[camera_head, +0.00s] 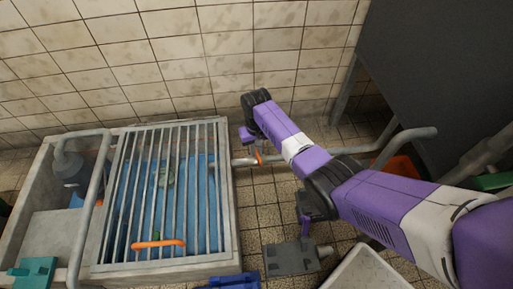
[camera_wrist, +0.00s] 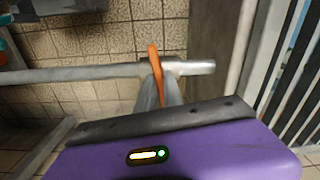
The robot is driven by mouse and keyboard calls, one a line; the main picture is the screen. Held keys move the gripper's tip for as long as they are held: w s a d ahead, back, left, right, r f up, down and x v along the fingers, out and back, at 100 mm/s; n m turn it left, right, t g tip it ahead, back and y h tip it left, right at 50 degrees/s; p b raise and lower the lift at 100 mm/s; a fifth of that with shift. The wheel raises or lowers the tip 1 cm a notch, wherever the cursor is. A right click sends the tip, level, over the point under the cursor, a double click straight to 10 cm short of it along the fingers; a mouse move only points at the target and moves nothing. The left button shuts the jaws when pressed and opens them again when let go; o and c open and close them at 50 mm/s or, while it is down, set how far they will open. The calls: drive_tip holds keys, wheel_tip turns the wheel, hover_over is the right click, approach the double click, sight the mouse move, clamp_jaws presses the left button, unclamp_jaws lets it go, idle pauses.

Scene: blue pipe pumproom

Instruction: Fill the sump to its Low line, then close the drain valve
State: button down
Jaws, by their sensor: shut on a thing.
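The sump (camera_head: 225,235) is a concrete basin at the left of the head view, covered by a grey barred grate. Blue shows beneath the bars; I cannot tell the water level, and no Low line is readable. A short drain pipe (camera_head: 243,161) leaves its right wall, with an orange valve lever (camera_head: 259,157) near its end. In the wrist view the pipe (camera_wrist: 90,74) runs across, and the orange lever (camera_wrist: 155,70) stands between the fingers of my gripper (camera_wrist: 158,92), which is shut on it. In the head view the fingertips are not clear.
An orange bar (camera_head: 159,243) lies along the grate's front. A grey pump-like body (camera_head: 68,165) sits in the left bay, with a teal object (camera_head: 33,272) in front. A grey flat object (camera_head: 291,259) and white tub (camera_head: 365,270) stand right. A dark panel (camera_head: 440,70) bounds the right.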

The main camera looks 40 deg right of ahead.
drive_tip(key=shift+n, duration=0.6)
drive_tip(key=c, duration=1.5)
unclamp_jaws()
drive_tip(key=shift+r, duration=0.1)
wheel_tip(320, 180, up, 8)
drive_tip(key=p, duration=0.4)
drive_tip(key=shift+f, duration=0.2)
